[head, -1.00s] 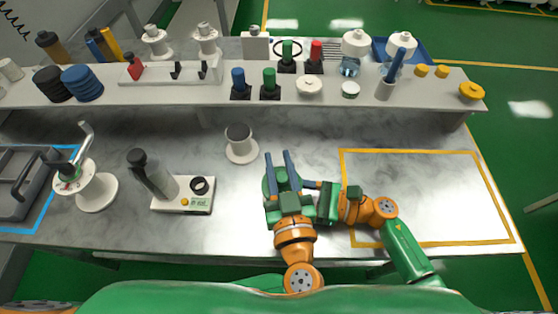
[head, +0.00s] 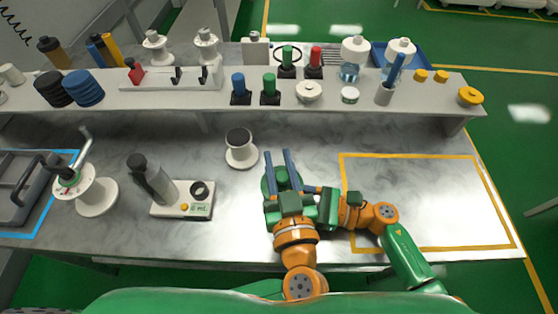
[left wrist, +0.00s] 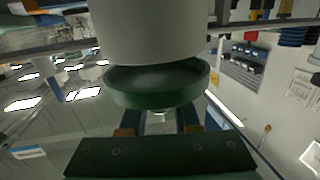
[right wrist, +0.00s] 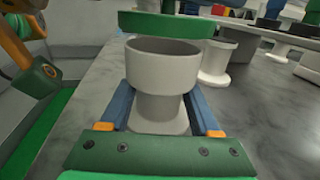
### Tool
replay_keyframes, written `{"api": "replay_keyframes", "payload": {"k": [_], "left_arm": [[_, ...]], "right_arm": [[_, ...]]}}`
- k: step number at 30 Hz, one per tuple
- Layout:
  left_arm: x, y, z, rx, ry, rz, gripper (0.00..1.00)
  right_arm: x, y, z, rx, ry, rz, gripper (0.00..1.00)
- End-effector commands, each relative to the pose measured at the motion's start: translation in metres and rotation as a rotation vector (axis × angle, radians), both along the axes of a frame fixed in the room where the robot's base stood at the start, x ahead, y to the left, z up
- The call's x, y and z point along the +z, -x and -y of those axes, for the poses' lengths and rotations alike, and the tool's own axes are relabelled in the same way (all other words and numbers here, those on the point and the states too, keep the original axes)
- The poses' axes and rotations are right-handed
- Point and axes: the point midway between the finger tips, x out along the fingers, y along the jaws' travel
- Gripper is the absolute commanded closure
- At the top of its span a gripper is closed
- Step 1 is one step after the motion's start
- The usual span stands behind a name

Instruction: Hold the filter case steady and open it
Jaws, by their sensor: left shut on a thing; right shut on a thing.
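The filter case has a pale grey cup-shaped body on a stem and foot, and a green round lid. In the right wrist view the body (right wrist: 163,75) stands upright with its rim showing, and the lid (right wrist: 167,23) hangs above it with a gap. My right gripper (right wrist: 160,105) is shut on the stem. In the left wrist view my left gripper (left wrist: 160,118) is shut on the green lid (left wrist: 155,88), beside the grey body (left wrist: 150,30). In the head view the lid (head: 268,186) shows by my left gripper (head: 279,165); the body is mostly hidden there.
The yellow-marked area (head: 440,200) at right is largely clear. A loaded shelf (head: 330,92) runs behind.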

Motion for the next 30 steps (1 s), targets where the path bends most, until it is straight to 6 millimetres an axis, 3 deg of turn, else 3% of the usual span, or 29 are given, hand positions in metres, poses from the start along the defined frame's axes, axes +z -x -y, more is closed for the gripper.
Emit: {"api": "replay_keyframes", "payload": {"k": [4,11,17,18,21,22,30], "left_arm": [[0.004,0.000,0.000,0.000,0.003,0.001,1.00],[0.038,0.000,0.000,0.000,0.004,0.001,1.00],[0.040,0.000,0.000,0.000,-0.001,0.000,1.00],[0.040,0.000,0.000,0.000,-0.001,0.000,1.00],[0.040,0.000,0.000,0.000,-0.001,0.000,1.00],[0.040,0.000,0.000,0.000,-0.001,0.000,1.00],[0.040,0.000,0.000,0.000,0.000,0.000,1.00]], "right_arm": [[0.000,0.000,0.000,0.000,-0.001,0.000,1.00],[0.000,0.000,0.000,0.000,-0.001,0.000,1.00],[0.000,0.000,0.000,0.000,-0.001,0.000,1.00],[0.000,0.000,0.000,0.000,-0.001,0.000,0.34],[0.000,0.000,0.000,0.000,-0.001,0.000,0.07],[0.000,0.000,0.000,0.000,0.000,0.000,0.02],[0.000,0.000,0.000,0.000,0.000,0.000,0.02]]}}
